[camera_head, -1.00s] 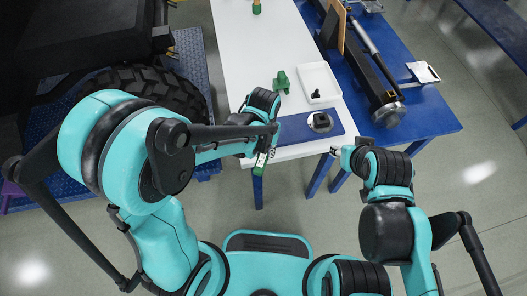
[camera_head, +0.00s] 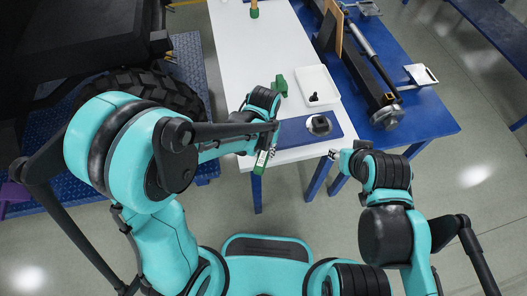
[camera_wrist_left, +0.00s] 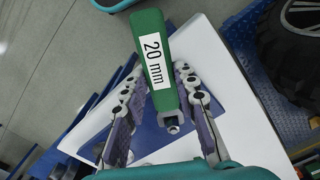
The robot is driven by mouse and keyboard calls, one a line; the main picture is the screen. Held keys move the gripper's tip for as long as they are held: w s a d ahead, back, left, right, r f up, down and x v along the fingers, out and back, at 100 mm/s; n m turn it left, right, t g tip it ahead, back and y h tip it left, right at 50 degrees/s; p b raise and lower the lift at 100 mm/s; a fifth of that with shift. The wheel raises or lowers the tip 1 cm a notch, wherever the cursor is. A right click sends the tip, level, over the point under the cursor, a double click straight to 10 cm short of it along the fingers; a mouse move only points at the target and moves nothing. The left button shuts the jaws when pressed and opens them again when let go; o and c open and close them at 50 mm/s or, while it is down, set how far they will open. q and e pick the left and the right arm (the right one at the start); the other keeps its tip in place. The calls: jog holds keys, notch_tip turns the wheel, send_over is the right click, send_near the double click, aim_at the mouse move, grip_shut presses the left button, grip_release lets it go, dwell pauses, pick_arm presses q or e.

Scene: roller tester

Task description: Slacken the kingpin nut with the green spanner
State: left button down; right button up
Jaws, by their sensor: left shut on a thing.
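The green spanner (camera_wrist_left: 170,96), marked "20 mm", is between the two fingers of my left gripper (camera_wrist_left: 160,112) in the left wrist view. In the head view the spanner (camera_head: 261,164) hangs from my left gripper (camera_head: 268,150), which is shut on it just off the table's near edge. A round metal part with a dark block on top (camera_head: 319,124) sits on a blue mat (camera_head: 292,132), to the right of that gripper. I cannot make out the kingpin nut itself. My right gripper (camera_head: 334,155) is beyond the table's near edge; its fingers are too small to read.
A white tray (camera_head: 309,75) holding a small black piece (camera_head: 314,97) stands behind the mat. A green object (camera_head: 280,85) stands left of the tray. A blue bench (camera_head: 428,118) with long machinery is at the right. A large tyre (camera_head: 150,92) is at the left.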

pick_arm(q)
jog(key=shift+w+d, duration=0.25)
jog(key=shift+w, duration=1)
dwell(0.8)
jog(key=shift+d+b, duration=0.1)
jog(key=shift+b, duration=0.2)
dwell(0.3)
jog(key=shift+s+d+n, duration=0.15)
jog(key=shift+d+n, duration=0.6)
jog(key=shift+n, duration=0.45)
jog(key=shift+d+n, duration=0.8)
jog(key=shift+n, duration=0.4)
